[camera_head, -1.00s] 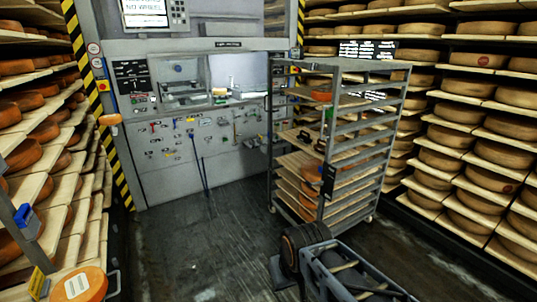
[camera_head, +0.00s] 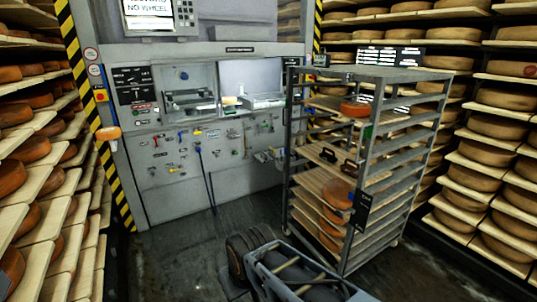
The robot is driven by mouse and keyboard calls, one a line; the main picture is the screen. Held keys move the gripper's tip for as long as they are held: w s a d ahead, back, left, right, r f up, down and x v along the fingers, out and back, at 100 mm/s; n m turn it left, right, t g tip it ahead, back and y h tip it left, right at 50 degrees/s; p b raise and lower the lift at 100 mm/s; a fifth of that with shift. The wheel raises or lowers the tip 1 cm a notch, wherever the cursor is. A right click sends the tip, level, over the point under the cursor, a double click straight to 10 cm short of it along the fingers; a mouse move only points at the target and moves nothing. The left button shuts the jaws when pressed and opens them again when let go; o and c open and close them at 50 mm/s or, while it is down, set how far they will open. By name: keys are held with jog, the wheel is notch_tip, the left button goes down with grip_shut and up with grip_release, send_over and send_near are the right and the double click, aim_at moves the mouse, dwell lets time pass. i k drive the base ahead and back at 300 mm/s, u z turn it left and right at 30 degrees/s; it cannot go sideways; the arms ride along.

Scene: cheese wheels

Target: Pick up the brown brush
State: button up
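Two small dark brown objects that look like brushes lie on a wooden shelf of the grey metal rack (camera_head: 372,73). One brush-like object (camera_head: 327,154) is nearer the rack's left side, and the other (camera_head: 347,168) is just right of it. They are too small to tell exactly what they are. Part of my arm (camera_head: 295,277) shows at the bottom centre, below and in front of the rack and apart from it. I cannot make out my gripper's fingers in this view.
A grey machine wall (camera_head: 170,205) with hanging tools stands behind, left of the rack. Shelves of cheese wheels (camera_head: 484,152) line the right side, and more (camera_head: 35,150) line the left. The dark floor (camera_head: 165,265) is clear at the centre left.

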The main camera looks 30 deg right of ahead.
aim_at(346, 167)
jog(key=i, duration=1.95)
jog(key=z, duration=0.95)
jog(key=i, duration=1.05)
jog(key=z, duration=1.5)
jog(key=i, duration=0.55)
jog(key=z, duration=0.35)
